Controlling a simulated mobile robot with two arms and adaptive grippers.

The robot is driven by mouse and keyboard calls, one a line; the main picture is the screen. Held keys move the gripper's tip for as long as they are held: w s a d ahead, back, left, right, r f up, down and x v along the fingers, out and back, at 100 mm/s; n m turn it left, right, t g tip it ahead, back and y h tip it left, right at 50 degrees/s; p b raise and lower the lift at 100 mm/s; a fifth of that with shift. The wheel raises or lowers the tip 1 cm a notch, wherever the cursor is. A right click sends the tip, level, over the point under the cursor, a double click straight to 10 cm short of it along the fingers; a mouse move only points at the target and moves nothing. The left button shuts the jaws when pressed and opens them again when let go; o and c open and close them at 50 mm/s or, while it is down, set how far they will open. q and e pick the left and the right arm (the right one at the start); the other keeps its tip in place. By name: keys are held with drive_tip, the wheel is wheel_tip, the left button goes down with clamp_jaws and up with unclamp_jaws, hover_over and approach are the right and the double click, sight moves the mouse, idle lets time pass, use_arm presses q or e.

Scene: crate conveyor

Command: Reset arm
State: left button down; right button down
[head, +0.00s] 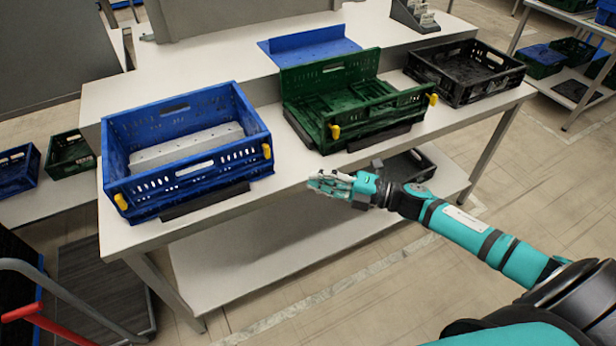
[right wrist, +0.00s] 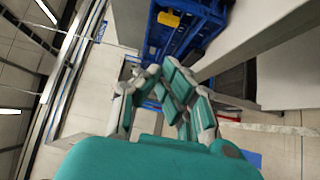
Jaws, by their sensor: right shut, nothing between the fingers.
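My right gripper (head: 322,184) is in the head view, in front of the table's front edge and below the green crate. Its arm comes in from the lower right. The gripper is shut and empty. It also shows in the right wrist view (right wrist: 165,75), with the blue crate behind it. My left gripper is not in view.
A blue crate (head: 190,184) and a green crate with folded walls (head: 372,110) stand on the white table (head: 290,200). A black crate (head: 480,95) stands at the right end. A dark tray (head: 425,165) is on the lower shelf.

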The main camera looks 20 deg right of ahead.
drive_tip(key=d+f+m+t+h, duration=0.1)
drive_tip(key=d+f+m+h, duration=0.2)
drive_tip(key=f+m, duration=0.35)
drive_tip(key=d+f+m+t+h, duration=0.1)
drive_tip(key=d+f+m+h, duration=0.25)
drive_tip(key=f, duration=0.55)
drive_tip(key=s+d+f+m+g+h, duration=0.1)
drive_tip(key=s+f+m+h, duration=0.2)
drive_tip(key=f, duration=0.5)
drive_tip(key=s+d+f+m+g+h, duration=0.1)
drive_tip(key=s+f+m+g+h, duration=0.15)
drive_tip(key=s+f, duration=0.45)
drive_tip(key=s+a+f+m+g+h, duration=0.15)
drive_tip(key=s+f+m+g, duration=0.3)
drive_tip(key=s+f, duration=0.9)
drive_tip(key=s+a+f+m+g, duration=0.1)
drive_tip(key=s+a+f, duration=0.2)
drive_tip(key=s, duration=0.4)
drive_tip(key=s+a+f+m+g, duration=0.2)
drive_tip(key=s+a+f, duration=0.1)
drive_tip(key=s, duration=0.4)
drive_tip(key=s+a+f+m+g, duration=0.2)
drive_tip(key=s+a, duration=0.1)
drive_tip(key=s, duration=0.4)
drive_tip(key=shift+f, duration=0.4)
